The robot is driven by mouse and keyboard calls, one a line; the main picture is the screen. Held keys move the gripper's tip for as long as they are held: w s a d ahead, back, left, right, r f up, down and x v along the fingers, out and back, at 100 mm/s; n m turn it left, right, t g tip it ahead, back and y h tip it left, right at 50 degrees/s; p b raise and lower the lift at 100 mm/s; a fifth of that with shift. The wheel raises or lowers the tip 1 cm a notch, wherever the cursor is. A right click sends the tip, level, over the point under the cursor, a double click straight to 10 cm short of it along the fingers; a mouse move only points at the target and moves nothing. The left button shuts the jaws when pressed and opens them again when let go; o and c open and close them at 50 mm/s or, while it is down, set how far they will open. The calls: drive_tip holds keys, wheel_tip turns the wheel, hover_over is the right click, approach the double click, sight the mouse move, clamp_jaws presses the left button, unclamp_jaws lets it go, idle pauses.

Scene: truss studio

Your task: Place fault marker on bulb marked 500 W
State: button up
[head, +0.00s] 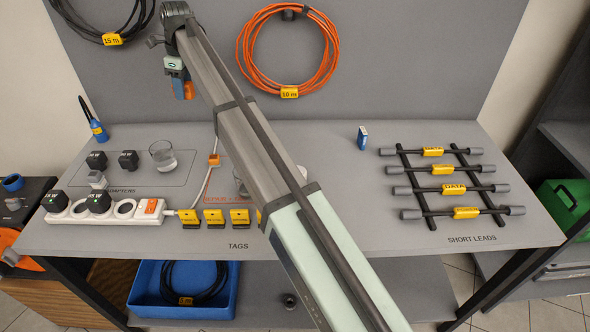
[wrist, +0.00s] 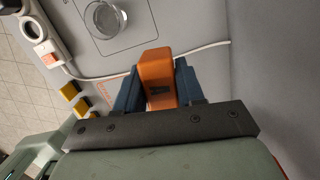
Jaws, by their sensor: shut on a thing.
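My gripper (head: 181,88) is raised above the back left of the table, in front of the grey back panel. Its blue fingers are shut on an orange block (head: 189,90), which also shows between them in the wrist view (wrist: 158,72) with a dark mark on its face. I cannot tell whether this block is the fault marker. I see no bulb with a readable 500 W marking. A clear glass vessel (head: 163,155) stands at the left of the table. Another glass thing is partly hidden behind my arm.
A white power strip (head: 120,211) with black plugs lies at front left. Several yellow tags (head: 214,216) stand along the front edge. A rack of short leads (head: 431,222) is at right, near a small blue-and-white item (head: 362,137). An orange cable coil (head: 244,60) hangs behind.

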drive_tip(key=s+d+m, duration=0.1)
drive_tip(key=s+d, duration=0.4)
drive_tip(key=d, duration=0.6)
drive_tip(key=s+d+m, duration=0.1)
drive_tip(key=s+d, duration=0.4)
drive_tip(key=d, duration=0.6)
drive_tip(key=s+d+m, duration=0.1)
drive_tip(key=s+d, duration=0.5)
drive_tip(key=d, duration=0.5)
drive_tip(key=shift+w+a+f, duration=0.1)
drive_tip(key=shift+f, duration=7.6)
drive_tip(key=shift+f, duration=0.1)
drive_tip(key=o, duration=1)
drive_tip(key=r, duration=0.4)
drive_tip(key=d+r, duration=0.1)
drive_tip(key=r, duration=0.7)
drive_tip(key=shift+s+d+r, duration=0.1)
drive_tip(key=shift+s+d, duration=0.25)
